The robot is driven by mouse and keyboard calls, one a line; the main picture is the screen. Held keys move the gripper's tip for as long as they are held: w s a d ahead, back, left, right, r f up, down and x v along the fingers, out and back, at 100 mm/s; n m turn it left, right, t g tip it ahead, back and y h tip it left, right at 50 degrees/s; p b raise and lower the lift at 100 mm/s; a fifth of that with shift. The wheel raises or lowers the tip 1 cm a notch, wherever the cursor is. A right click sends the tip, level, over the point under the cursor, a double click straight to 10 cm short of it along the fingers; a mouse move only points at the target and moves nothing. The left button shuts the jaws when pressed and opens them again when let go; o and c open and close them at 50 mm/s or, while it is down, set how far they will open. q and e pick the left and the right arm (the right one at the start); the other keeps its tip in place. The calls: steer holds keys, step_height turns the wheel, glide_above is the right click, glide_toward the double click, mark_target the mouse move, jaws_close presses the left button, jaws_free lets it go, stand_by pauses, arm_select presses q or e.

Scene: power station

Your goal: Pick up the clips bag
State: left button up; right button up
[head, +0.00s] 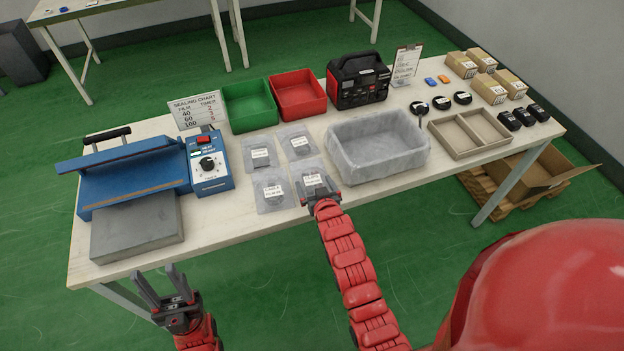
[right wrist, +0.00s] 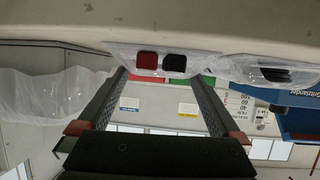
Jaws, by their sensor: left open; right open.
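Several clear bags with white labels lie in two rows on the table; the labels are too small to read, so I cannot tell which is the clips bag. The front right bag (head: 312,177) lies at my right gripper (head: 319,194), which is open and partly covers it. In the right wrist view a bag with a red and a black piece (right wrist: 162,62) shows between the open fingers (right wrist: 158,78); contact is unclear. Another bag with dark pieces (right wrist: 272,72) shows to its right. The front left bag (head: 272,190) lies beside it in the head view. My left gripper (head: 158,274) is open and empty, off the table's front edge.
A lined grey bin (head: 378,146) stands close to the right of the bags. A blue heat sealer (head: 135,170) stands to the left. Green (head: 249,105) and red (head: 298,94) trays stand behind. A wooden divided tray (head: 470,133) is further right.

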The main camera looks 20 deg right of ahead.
mark_target(313, 181)
steer(key=shift+p+x, duration=0.5)
steer(key=shift+x, duration=1.3)
steer(key=shift+c, duration=0.3)
steer(key=c, duration=1.2)
